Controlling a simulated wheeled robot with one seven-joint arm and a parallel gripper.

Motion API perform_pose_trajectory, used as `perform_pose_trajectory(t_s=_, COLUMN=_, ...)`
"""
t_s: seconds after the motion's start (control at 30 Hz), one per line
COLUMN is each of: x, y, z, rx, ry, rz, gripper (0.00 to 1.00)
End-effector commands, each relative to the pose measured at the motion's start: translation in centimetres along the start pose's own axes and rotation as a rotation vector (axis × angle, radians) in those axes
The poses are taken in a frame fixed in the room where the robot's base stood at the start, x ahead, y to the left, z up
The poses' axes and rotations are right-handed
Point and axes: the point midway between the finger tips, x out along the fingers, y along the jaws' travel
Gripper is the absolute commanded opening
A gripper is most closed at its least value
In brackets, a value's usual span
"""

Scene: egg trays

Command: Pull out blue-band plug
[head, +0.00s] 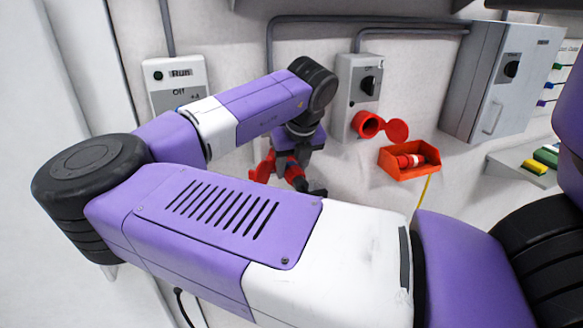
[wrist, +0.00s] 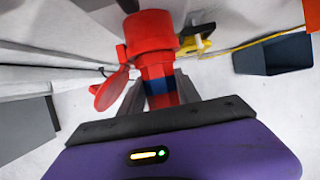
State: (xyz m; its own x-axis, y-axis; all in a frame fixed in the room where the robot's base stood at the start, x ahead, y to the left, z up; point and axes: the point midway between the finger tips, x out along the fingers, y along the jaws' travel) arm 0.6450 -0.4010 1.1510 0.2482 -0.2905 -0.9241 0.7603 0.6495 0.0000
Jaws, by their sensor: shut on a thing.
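The red plug with a blue band (wrist: 160,86) is between the two fingers of my gripper (wrist: 159,96) in the wrist view. My gripper is shut on it. The plug runs up to a wide red socket collar (wrist: 150,32); I cannot tell how deeply it sits there. A red socket lid (wrist: 110,91) hangs open on the left. In the head view my gripper (head: 301,178) is close to the wall, below the left side of a switch box, with the red lid (head: 263,168) beside it. The blue band is hard to make out there.
Another red socket (head: 366,124) with its lid open is under the switch box (head: 357,90). An orange tray (head: 412,171) holds a red plug with a pale band (head: 410,160). A grey cabinet (head: 485,75) and a shelf (head: 522,172) are at the right. A dark bin (wrist: 275,54) shows in the wrist view.

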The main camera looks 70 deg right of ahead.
Motion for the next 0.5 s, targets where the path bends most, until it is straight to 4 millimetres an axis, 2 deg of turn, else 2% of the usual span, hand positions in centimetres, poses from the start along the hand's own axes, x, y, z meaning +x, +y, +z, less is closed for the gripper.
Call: perform_pose_trajectory(t_s=0.5, x=-0.6, y=0.0, z=-1.1, rx=0.002, ry=-0.001, rz=0.000, gripper=0.00)
